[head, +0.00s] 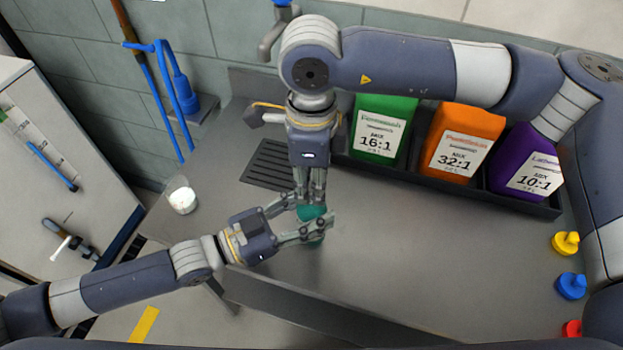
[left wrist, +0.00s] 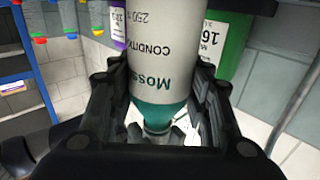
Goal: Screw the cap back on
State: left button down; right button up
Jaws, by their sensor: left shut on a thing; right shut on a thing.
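The teal bottle (head: 311,213) is upright above the steel counter, mostly covered by my grippers in the head view. In the left wrist view, which is upside down, the bottle (left wrist: 160,85) shows a pale label and a teal shoulder narrowing to its neck. My left gripper (head: 313,218) is shut around the bottle's body from the side. My right gripper (head: 310,196) points straight down at the bottle's top, with its fingers closed. The cap is hidden between the right fingers; I cannot tell how it sits on the neck.
Green (head: 380,128), orange (head: 462,140) and purple (head: 527,170) jugs stand in a dark tray behind. Yellow (head: 565,243), blue (head: 571,286) and red (head: 572,329) pump tops are at right. A small clear cup (head: 182,199) stands left. The counter's middle (head: 430,245) is clear.

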jog(key=m, duration=0.3)
jog(key=shift+m, duration=0.4)
jog(key=m, duration=1.2)
jog(key=shift+m, duration=0.4)
jog(key=m, duration=0.3)
jog(key=shift+m, duration=0.3)
jog(key=m, duration=0.8)
jog(key=shift+m, duration=0.3)
jog(key=m, duration=0.3)
jog(key=shift+s+a+f+m, duration=0.1)
jog(key=shift+a+m, duration=0.2)
jog(key=shift+m, duration=0.1)
jog(key=shift+d+m, duration=0.25)
jog(key=shift+m, duration=0.55)
